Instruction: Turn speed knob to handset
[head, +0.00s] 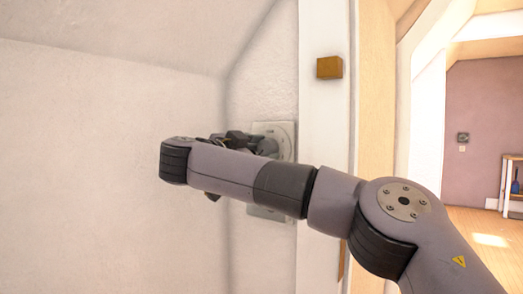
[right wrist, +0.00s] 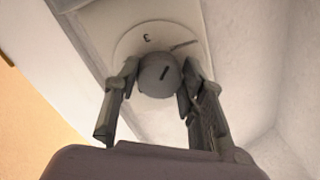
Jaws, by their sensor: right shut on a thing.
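The speed knob (right wrist: 160,74) is a round grey knob with a dark line on its face, on a pale wall plate (right wrist: 105,12). A round dial around it bears a "3" and a slanting mark in the right wrist view. My right gripper (right wrist: 158,84) has one finger on each side of the knob and is shut on it. In the head view the right gripper (head: 240,140) reaches the wall plate (head: 287,132), and my arm hides much of it. The handset mark cannot be made out. My left gripper is not in view.
A second pale plate (head: 268,214) shows below my forearm on the wall. A small wooden block (head: 329,67) sticks out from the white post at right. A sloped ceiling closes in above left. An opening at right shows a room with a wooden floor (head: 470,218).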

